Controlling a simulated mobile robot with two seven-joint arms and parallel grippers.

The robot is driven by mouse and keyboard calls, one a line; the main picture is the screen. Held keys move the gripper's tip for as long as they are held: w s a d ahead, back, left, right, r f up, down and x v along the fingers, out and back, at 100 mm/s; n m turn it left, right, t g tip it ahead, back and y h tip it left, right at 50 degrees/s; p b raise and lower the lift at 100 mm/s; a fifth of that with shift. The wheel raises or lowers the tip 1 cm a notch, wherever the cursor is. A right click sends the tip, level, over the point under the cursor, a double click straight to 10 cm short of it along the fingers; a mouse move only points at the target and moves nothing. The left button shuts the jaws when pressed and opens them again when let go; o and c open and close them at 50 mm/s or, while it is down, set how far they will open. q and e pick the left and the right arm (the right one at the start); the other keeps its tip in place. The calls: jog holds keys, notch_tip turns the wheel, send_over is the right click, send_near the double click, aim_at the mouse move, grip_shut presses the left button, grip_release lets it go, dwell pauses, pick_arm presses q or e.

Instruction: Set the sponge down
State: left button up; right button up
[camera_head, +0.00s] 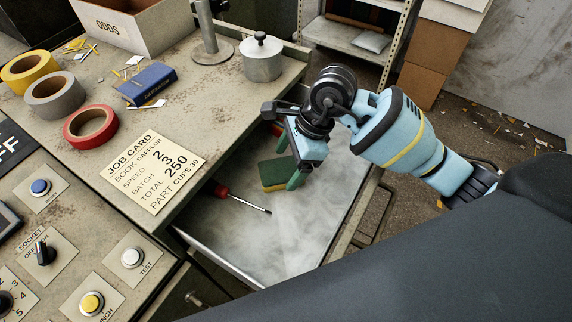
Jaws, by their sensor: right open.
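The sponge (273,174) is a small block with a green top and a yellow side. It lies in the open metal drawer (245,245), near its middle. My right gripper (290,164) reaches down from the right over the sponge. It is open, with green fingertips close to the sponge on its far-left and near-right sides. I cannot tell whether a fingertip touches it. My left gripper is not in view.
A red-handled screwdriver (242,198) lies in the drawer left of the sponge. The worktop (195,120) beside it holds a job card (152,172), tape rolls (91,127), a blue book (146,84) and a lidded metal pot (263,60). The drawer's near part is clear.

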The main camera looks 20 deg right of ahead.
jog(key=v, duration=1)
jog(key=shift+s, duration=0.1)
